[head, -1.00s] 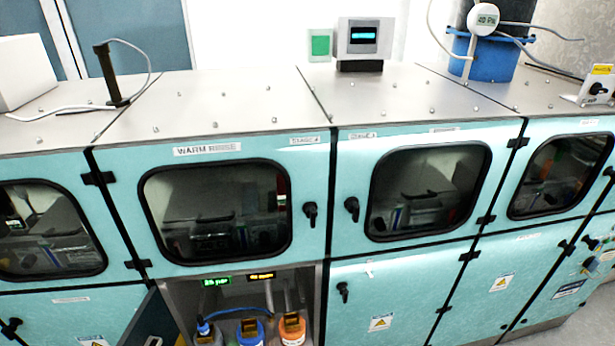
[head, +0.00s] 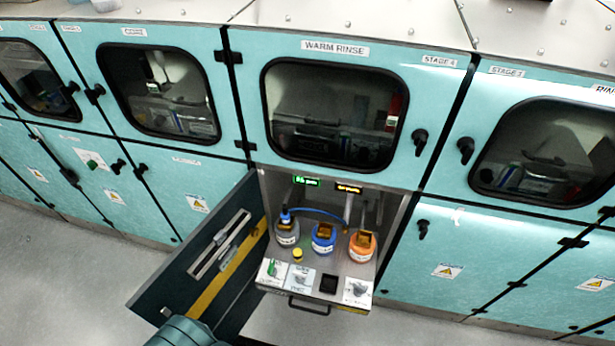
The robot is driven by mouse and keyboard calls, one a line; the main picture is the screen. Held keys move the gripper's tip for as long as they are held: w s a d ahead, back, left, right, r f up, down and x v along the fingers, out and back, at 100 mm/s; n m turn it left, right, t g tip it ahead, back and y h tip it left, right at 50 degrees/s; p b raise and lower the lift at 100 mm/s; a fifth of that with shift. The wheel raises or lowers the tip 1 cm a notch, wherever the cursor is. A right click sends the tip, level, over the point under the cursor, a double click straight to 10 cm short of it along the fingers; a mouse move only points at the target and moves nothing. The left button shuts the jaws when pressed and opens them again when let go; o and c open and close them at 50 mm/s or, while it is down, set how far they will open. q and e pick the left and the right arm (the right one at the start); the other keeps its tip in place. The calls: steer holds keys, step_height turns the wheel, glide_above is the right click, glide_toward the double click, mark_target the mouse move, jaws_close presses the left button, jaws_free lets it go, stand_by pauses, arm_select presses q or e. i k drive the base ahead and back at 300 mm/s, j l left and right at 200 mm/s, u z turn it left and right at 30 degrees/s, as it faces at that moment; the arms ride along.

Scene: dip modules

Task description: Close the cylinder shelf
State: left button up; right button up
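The cylinder shelf (head: 330,268) is a metal tray that sticks out of the open lower compartment below the WARM RINSE window. It has a dark handle (head: 308,307) on its front. On it stand a grey cylinder with a blue top (head: 287,237), a blue cylinder (head: 323,243) and an orange cylinder (head: 361,250), all upright. The compartment's dark door (head: 190,275) is swung open to the left. A teal rounded part, which looks like a piece of my arm, shows at the bottom edge near the door. Neither gripper is in view.
Labelled cards and a small yellow-capped item (head: 297,255) lie at the shelf's front. Two small displays (head: 306,181) glow above the cylinders. Teal cabinets (head: 480,255) run along both sides. The grey floor (head: 60,290) in front is clear at the left.

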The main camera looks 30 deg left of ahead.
mark_target(319, 264)
steer(key=k+l+u, duration=0.15)
steer(key=u, duration=0.8)
